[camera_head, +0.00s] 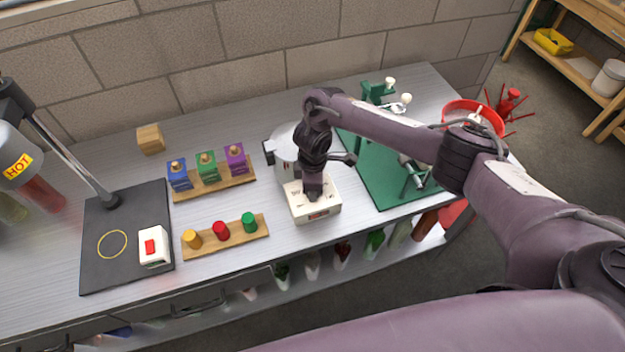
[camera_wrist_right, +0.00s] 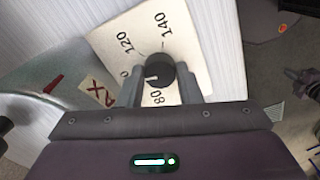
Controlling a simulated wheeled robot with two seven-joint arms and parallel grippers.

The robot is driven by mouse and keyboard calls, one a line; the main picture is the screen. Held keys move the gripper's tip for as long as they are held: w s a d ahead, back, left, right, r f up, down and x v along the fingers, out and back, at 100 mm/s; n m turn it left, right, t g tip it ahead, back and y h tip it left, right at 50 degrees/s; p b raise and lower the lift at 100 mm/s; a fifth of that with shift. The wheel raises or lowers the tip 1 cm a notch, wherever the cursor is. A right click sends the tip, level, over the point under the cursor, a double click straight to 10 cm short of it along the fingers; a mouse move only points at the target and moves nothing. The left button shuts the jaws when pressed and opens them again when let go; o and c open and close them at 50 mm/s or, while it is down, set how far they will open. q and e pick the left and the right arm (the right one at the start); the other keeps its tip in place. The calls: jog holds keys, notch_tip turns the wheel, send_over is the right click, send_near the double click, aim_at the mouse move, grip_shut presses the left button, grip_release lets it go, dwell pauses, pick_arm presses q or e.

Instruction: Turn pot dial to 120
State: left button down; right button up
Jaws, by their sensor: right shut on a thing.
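The pot (camera_head: 284,148) is a silver vessel behind a white control base (camera_head: 298,213) on the grey bench. My right gripper (camera_head: 314,196) reaches down onto the base's top and hides the dial there. In the right wrist view, the black round dial (camera_wrist_right: 160,70) sits between the two fingers of my right gripper (camera_wrist_right: 161,84), which is shut on it. The dial's white mark points left, toward a number mostly hidden by the left finger. The scale plate (camera_wrist_right: 112,36) reads 120 at upper left, 140 at upper right and 80 below. My left gripper is out of view.
A green board (camera_head: 385,190) with metal fittings lies right of the pot. Wooden racks with coloured blocks (camera_head: 213,190) and coloured knobs (camera_head: 255,233) stand left of it. A black mat (camera_head: 103,265) with a white switch box (camera_head: 153,247) lies further left.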

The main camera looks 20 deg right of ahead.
jog(key=shift+r+m+p, duration=0.2)
jog(key=shift+m+p, duration=0.35)
jog(key=shift+m, duration=0.45)
jog(key=shift+m+p, duration=0.3)
jog(key=shift+m, duration=0.6)
jog(key=m, duration=0.5)
jog(key=shift+w+f+m, duration=0.1)
jog(key=shift+f+m, duration=0.05)
jog(key=shift+m, duration=0.15)
jog(key=o, duration=1)
jog(key=shift+c, duration=0.2)
